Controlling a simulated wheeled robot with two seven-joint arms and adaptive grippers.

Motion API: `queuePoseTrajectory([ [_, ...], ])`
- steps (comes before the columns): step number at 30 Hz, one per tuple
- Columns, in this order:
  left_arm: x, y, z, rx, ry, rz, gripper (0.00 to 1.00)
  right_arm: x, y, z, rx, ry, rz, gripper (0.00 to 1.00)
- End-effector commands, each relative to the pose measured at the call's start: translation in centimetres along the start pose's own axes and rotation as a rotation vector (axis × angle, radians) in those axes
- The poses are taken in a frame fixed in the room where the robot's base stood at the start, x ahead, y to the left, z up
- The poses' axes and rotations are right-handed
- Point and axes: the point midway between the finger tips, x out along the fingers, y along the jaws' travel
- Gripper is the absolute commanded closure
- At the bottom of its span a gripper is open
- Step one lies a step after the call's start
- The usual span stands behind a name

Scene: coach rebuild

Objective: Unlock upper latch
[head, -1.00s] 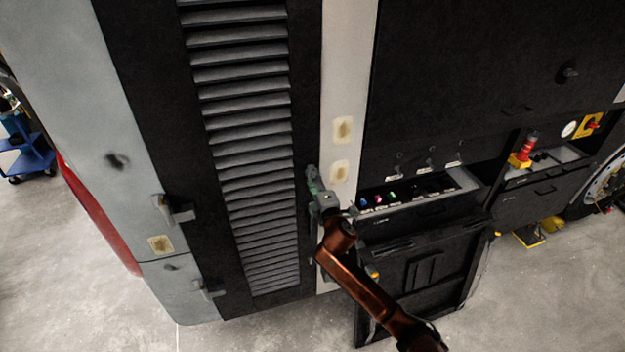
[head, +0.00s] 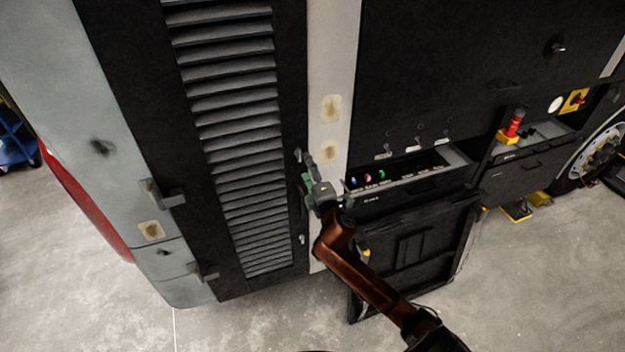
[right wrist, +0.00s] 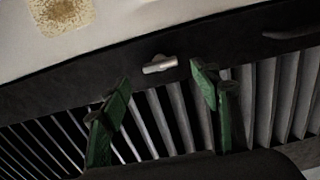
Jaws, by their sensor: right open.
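The upper latch (head: 299,155) is a small light metal handle on the right edge of the dark louvred door (head: 292,90). In the right wrist view the silver latch (right wrist: 160,65) stands out from the dark door edge. My right gripper (head: 308,184) is just below the upper latch in the head view. In the right wrist view its green fingers (right wrist: 160,80) are spread on either side of the silver latch, with nothing between them gripped. Contact cannot be told. A lower latch (head: 302,239) sits further down the same edge. My left gripper is out of view.
A pale strip (head: 331,65) with rust patches runs right of the door. Further right, an open compartment (head: 410,172) with a hanging flap (head: 415,255) lies close to my right arm. Grey floor (head: 525,290) is clear at the lower right.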

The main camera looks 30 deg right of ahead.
Motion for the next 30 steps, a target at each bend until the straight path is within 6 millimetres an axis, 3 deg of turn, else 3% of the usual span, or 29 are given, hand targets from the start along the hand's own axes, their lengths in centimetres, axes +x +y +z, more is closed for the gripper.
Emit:
queuePoseTrajectory([
  [6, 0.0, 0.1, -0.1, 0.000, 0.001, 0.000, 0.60, -4.3, -0.1, 0.0, 0.001, 0.000, -0.002, 0.43],
  [12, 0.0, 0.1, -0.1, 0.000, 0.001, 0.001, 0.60, -6.3, -0.1, 0.0, 0.000, 0.000, -0.001, 0.43],
  [30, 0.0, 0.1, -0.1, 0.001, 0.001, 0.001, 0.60, -6.6, -0.1, 0.0, 0.001, 0.000, -0.001, 0.43],
])
